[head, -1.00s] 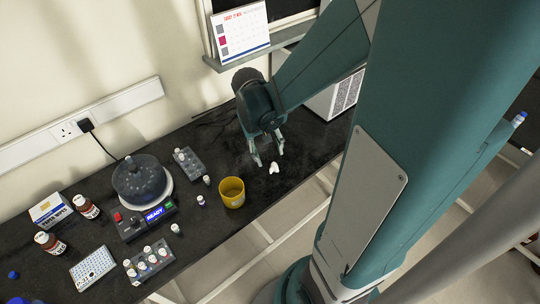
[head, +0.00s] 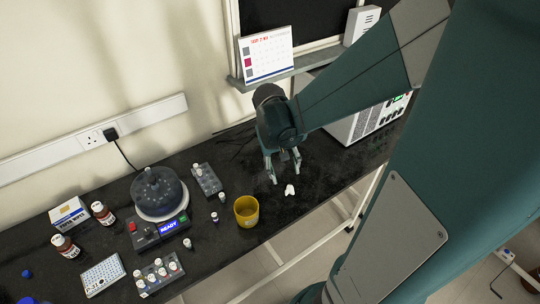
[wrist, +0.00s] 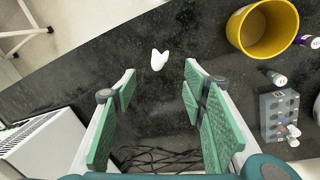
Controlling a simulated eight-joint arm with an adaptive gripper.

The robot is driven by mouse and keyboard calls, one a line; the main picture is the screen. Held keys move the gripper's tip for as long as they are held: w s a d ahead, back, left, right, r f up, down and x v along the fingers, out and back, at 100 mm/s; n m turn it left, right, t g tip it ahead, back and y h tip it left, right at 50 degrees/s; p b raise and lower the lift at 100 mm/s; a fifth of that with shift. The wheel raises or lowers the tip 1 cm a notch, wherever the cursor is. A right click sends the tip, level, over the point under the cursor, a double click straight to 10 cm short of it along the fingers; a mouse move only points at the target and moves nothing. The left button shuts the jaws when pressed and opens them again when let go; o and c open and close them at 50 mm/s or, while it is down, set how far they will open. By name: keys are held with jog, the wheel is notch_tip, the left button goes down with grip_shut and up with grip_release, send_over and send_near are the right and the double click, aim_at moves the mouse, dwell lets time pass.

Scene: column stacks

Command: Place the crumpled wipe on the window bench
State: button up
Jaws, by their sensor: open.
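The crumpled wipe (head: 290,190) is a small white lump on the black bench (head: 330,185), right of the yellow cup. In the wrist view the wipe (wrist: 159,60) lies beyond the fingertips, roughly in line with the gap between them. My gripper (head: 284,170) hangs low over the bench, just behind the wipe. In the wrist view my gripper (wrist: 158,80) has its green-padded fingers wide apart with nothing between them. The wipe is apart from both fingers. I cannot tell which surface is the window bench.
The yellow cup (head: 246,212) stands left of the wipe. Small vials, a grey rack (head: 206,179) and a centrifuge (head: 159,193) stand further left. A white vented box (head: 366,122) stands right. A ledge (head: 290,73) under the dark window bears a calendar (head: 266,54).

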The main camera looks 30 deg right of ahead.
jog(key=s+a+r+n+t+y, duration=0.1)
jog(key=s+a+r+n+t, duration=0.2)
jog(key=a+r+t, duration=0.5)
jog(key=a+r+n, duration=0.1)
jog(key=a+r, duration=0.7)
jog(key=a, duration=0.1)
jog(key=shift+a+r+n+y, duration=0.3)
jog(key=shift+a+r+y, duration=0.05)
jog(key=shift+a+y, duration=0.05)
